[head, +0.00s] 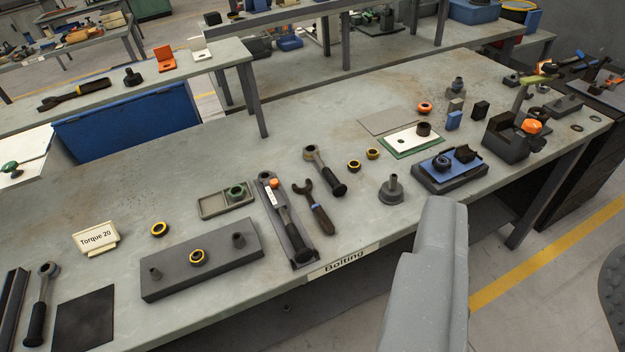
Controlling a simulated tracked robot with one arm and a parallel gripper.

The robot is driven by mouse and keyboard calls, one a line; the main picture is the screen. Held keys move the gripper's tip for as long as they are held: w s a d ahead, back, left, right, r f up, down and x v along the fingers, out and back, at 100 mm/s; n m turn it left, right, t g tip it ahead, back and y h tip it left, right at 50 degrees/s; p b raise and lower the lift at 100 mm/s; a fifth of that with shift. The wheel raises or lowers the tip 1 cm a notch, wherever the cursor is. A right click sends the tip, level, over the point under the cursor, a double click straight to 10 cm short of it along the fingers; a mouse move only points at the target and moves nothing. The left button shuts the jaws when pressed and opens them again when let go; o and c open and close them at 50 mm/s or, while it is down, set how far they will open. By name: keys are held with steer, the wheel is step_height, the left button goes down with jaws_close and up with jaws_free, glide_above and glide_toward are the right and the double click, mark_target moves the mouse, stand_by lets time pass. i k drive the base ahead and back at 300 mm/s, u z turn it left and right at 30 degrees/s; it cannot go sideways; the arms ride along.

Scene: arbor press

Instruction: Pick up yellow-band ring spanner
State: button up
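Several hand tools lie on the grey workbench (290,150). One ring-headed tool (325,171) with a black handle lies near the bench's middle. Another ring-headed tool (40,306) with a black handle lies at the far left front. I cannot make out a yellow band on either, so I cannot tell which is the yellow-band ring spanner. An open-ended spanner (315,208) with a dark handle lies beside a long tray (276,224) holding a tool with an orange mark. My gripper is not in view; only my grey arm shows at the lower right.
Yellow-edged rings (160,229) and a dark block with pegs (168,271) stand left of the tray. A "Torque 20" sign (96,237) stands at left. A grey stepped post (394,190), blue-topped block (445,164) and vise (511,137) stand at right.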

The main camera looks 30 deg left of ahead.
mark_target(323, 167)
steer(key=u, duration=0.6)
steer(key=i, duration=1)
steer(key=z, duration=0.75)
steer(key=k, duration=0.85)
steer(key=u, duration=0.55)
steer(key=i, duration=0.65)
